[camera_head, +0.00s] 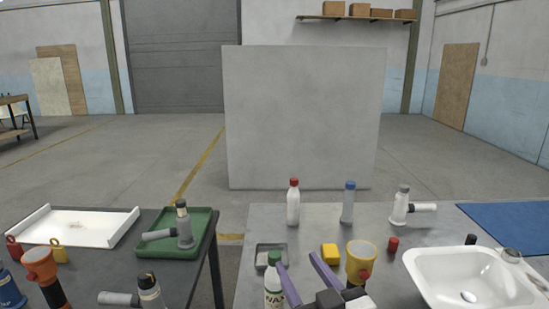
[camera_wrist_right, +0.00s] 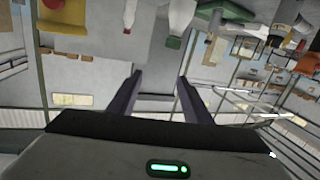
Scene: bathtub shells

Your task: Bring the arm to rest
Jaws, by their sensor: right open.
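My right gripper (camera_head: 297,262) shows at the bottom of the head view, over the front of the right-hand table (camera_head: 225,300). Its two purple fingers stand apart with nothing between them. In the right wrist view, the fingers (camera_wrist_right: 159,78) are also spread and empty, and the scene behind them appears upside down. A green-capped white bottle (camera_head: 273,284) stands just left of the fingers, and a yellow cup-shaped lamp (camera_head: 360,262) is just right of them. I cannot tell whether the gripper touches either. My left arm is not in view.
A red-capped bottle (camera_head: 293,204), a blue-capped bottle (camera_head: 347,204) and a grey-white sprayer-like item (camera_head: 401,206) stand farther back. A white basin (camera_head: 425,275) is at right. The left table holds a white tray (camera_head: 75,228) and green tray (camera_head: 205,250). A grey panel (camera_head: 304,118) stands behind.

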